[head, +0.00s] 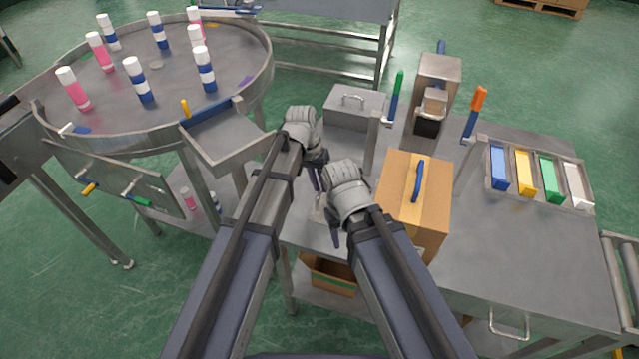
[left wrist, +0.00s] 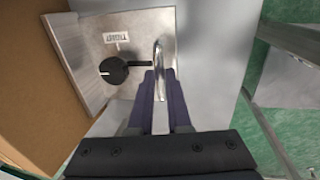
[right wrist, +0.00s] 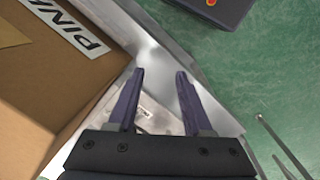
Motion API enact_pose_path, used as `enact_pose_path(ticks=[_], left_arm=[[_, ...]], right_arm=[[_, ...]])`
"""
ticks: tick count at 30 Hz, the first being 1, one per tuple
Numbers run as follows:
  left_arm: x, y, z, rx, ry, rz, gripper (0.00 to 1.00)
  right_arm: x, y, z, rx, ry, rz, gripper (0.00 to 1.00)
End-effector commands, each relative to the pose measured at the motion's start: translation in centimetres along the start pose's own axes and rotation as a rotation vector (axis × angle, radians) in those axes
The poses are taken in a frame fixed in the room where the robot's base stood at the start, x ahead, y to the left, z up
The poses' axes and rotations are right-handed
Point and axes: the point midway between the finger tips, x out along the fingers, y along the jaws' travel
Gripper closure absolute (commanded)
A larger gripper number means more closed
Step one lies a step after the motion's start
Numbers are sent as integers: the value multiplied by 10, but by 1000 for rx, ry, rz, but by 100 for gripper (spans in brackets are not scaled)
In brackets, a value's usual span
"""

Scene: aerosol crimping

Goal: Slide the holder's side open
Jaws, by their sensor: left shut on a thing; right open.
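In the left wrist view the holder (left wrist: 98,28) is a light metal plate with a small label, a raised grey side wall and a black round knob with a lever (left wrist: 113,70). A bent metal handle (left wrist: 160,52) stands at its right edge. My left gripper (left wrist: 160,80) is shut on this handle. In the head view my left gripper (head: 318,185) is over the table's left part, and the holder (head: 319,211) is mostly hidden by my arms. My right gripper (right wrist: 158,75) is open and empty beside a cardboard box; it shows in the head view too (head: 336,238).
The cardboard box (head: 432,225) with a blue handle stands right of my grippers. A grey lidded box (head: 352,108), a press (head: 437,80) and a rack of coloured blocks (head: 538,176) are further back and right. A round table (head: 240,75) with several cans is left.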

Motion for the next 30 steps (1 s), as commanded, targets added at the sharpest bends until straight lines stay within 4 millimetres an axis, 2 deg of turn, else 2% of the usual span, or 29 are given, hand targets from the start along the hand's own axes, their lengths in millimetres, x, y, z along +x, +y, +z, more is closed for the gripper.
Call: enact_pose_path(ticks=[5, 12, 15, 24, 25, 30], left_arm=[[-1, -4, 0, -1, 0, 0, 100], [-9, -47, -1, -4, -1, -1, 100], [-11, -57, 0, -3, 0, -1, 100], [-12, -60, 0, -2, 0, -5, 100], [-12, -61, 0, -2, 0, -5, 83], [-12, -60, 0, -2, 0, -4, 64]], right_arm=[[0, 0, 0, 0, 0, 0, 50], [0, 0, 0, 0, 0, 0, 50], [0, 0, 0, 0, 0, 0, 50], [0, 0, 0, 0, 0, 0, 50], [0, 0, 0, 0, 0, 0, 50], [0, 0, 0, 0, 0, 0, 50]])
